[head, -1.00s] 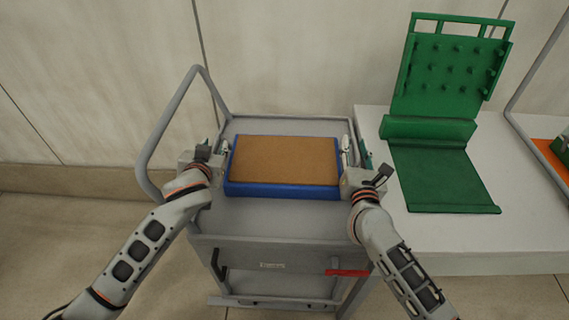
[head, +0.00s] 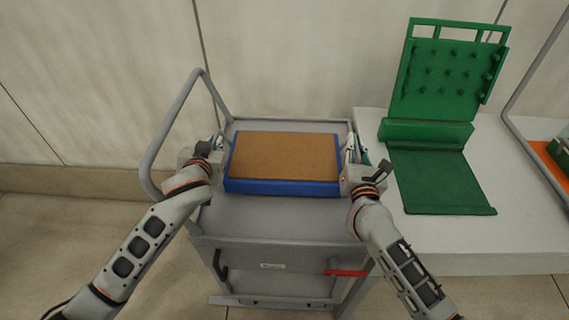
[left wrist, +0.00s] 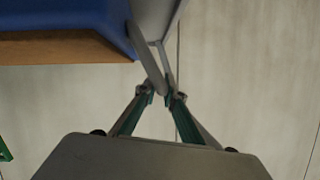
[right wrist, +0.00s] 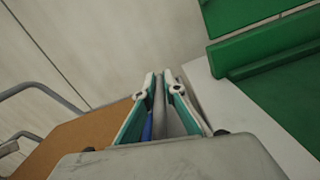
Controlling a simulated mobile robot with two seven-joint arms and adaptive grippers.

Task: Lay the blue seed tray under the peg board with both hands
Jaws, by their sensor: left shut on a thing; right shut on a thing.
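The blue seed tray (head: 282,188), filled with a flat brown layer (head: 285,155), is level over the grey cart's top, apparently slightly raised. My left gripper (head: 221,142) is shut at the tray's left end; the blue wall also shows in the left wrist view (left wrist: 118,22). My right gripper (head: 350,148) is shut on the tray's right end; a strip of blue shows between its fingers in the right wrist view (right wrist: 148,128). The exact contact is hard to see. The green peg board (head: 452,68) stands at the right, leaning back, with a flat green base (head: 440,182) before it.
The grey cart (head: 275,215) has a tall tube handle (head: 170,120) on its left and a red lever (head: 346,273) low in front. A white table (head: 510,235) carries the peg board. An orange surface (head: 548,165) with a green object lies at the far right.

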